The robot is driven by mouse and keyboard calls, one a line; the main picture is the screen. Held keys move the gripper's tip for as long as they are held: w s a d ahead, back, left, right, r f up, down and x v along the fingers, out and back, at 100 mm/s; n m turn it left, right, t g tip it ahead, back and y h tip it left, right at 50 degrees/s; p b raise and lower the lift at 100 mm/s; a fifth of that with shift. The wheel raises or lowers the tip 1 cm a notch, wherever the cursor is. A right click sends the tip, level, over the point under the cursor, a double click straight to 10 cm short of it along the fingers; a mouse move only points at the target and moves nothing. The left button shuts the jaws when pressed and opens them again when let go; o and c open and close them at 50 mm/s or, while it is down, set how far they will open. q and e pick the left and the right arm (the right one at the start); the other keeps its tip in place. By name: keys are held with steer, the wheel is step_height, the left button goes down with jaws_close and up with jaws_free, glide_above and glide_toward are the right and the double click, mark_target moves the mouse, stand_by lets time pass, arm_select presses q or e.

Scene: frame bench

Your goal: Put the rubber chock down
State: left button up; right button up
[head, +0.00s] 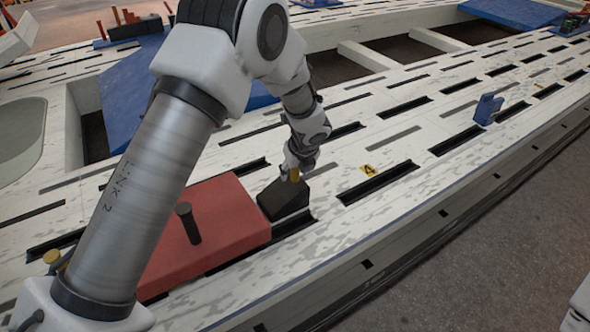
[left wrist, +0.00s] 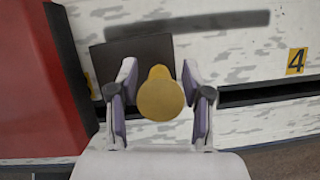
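The rubber chock (head: 283,200) is a dark block beside the right edge of a red plate, over a slotted pale bench. Its yellow knob (head: 294,174) points up to my left gripper (head: 293,166). The dark chock (left wrist: 115,60) shows beyond the fingers. It is at or very near the bench surface; I cannot tell whether its underside touches. My right gripper is not in view.
The red plate (head: 215,225) with a dark peg (head: 187,222) lies close left of the chock. A yellow label 4 (head: 368,170) and a blue block (head: 487,109) are to the right on the bench. The bench's front edge drops to grey floor.

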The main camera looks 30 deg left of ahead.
arm_select(q)
steer(key=shift+r, duration=0.1)
steer(key=p+v, duration=0.6)
steer(key=v, duration=0.6)
stand_by(0.7)
